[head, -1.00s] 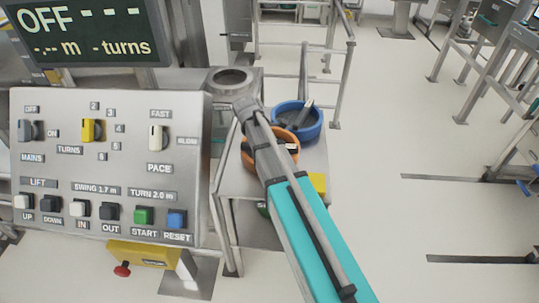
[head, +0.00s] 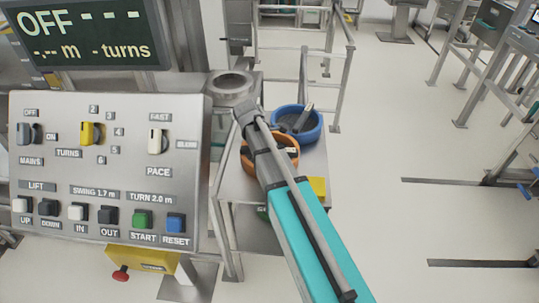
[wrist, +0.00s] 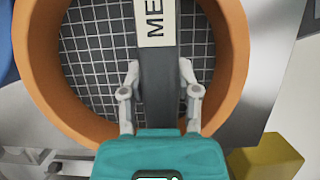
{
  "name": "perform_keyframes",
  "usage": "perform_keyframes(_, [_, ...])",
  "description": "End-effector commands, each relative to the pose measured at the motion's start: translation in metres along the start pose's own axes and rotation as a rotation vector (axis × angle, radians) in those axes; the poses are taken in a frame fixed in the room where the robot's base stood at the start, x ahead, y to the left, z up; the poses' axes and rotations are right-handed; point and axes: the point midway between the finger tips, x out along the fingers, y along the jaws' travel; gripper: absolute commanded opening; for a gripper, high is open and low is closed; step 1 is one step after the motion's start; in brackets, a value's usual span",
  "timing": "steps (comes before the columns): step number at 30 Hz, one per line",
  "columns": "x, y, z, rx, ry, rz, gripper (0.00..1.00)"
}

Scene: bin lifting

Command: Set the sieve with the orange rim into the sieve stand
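The head view does not show the fingers. The sieve stand appears to be the round steel ring (head: 232,84), behind and left of the sieve.
A blue-rimmed sieve (head: 310,132) lies just behind the orange one. A yellow block (head: 318,186) sits at the shelf's right edge; it also shows in the wrist view (wrist: 268,158). The control panel (head: 105,170) stands left.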

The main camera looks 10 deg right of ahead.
Motion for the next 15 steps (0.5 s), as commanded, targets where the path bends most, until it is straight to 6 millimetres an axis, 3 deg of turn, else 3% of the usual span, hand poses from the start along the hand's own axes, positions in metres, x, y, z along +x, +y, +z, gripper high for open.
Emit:
perform_keyframes(1, [0.0,0.0,-0.0001,0.0,0.0,0.0,0.22])
perform_keyframes(5, [0.0,-0.0001,-0.0001,0.0,0.0,0.0,0.0])
perform_keyframes(15, [-0.0002,-0.0001,0.0,0.0,-0.001,0.0,0.0])
